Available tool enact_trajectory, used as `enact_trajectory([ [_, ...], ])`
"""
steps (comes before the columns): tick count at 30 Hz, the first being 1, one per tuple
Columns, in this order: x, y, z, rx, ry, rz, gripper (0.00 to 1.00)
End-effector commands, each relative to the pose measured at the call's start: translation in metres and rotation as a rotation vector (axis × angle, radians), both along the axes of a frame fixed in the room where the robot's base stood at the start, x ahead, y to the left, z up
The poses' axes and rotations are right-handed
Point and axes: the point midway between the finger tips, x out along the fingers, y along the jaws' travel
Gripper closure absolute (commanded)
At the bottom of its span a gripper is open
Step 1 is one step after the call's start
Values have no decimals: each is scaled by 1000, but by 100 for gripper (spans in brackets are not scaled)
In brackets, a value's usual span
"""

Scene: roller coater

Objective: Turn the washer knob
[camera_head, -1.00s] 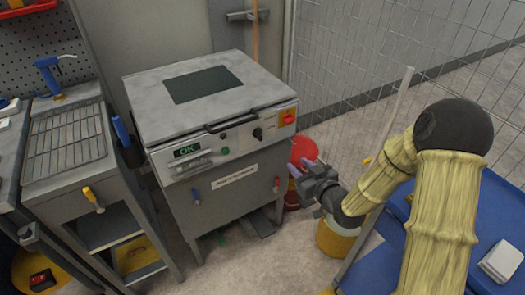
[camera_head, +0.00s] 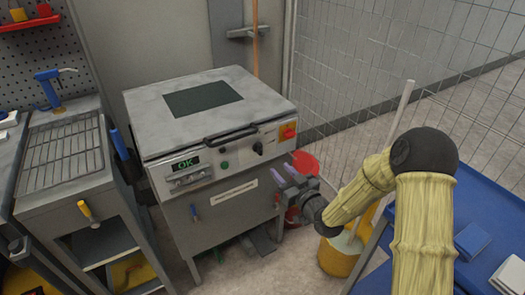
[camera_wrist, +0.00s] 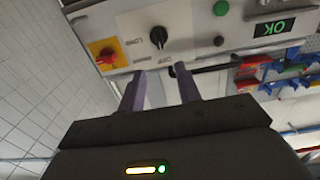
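The black knob (camera_head: 258,148) is on the front panel of the grey washer-like machine (camera_head: 228,199), left of a red and yellow switch (camera_head: 288,132). In the wrist view the knob (camera_wrist: 158,38) has a pale pointer mark and lettering around it. My gripper (camera_head: 283,176) is in front of the machine's right side, lower than the knob in the head view. In the wrist view its two purple fingers (camera_wrist: 160,73) are apart with nothing between them. The knob appears just beyond the fingertips, and a gap shows between them.
A green button (camera_head: 224,165) and an OK display (camera_head: 186,163) are left of the knob. A handle (camera_head: 231,132) juts from the lid edge above. A red round object (camera_head: 304,162) and a yellow bucket (camera_head: 338,262) stand right. A wire fence (camera_head: 370,70) is behind.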

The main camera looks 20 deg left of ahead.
Motion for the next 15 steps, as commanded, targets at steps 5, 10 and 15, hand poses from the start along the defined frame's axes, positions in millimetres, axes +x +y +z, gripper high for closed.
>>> enact_trajectory([
  [5, 20, 25, 0, 2, -1, 1, 66],
  [10, 38, 46, 0, 1, -1, 1, 66],
  [15, 55, 65, 0, 1, 0, 1, 66],
])
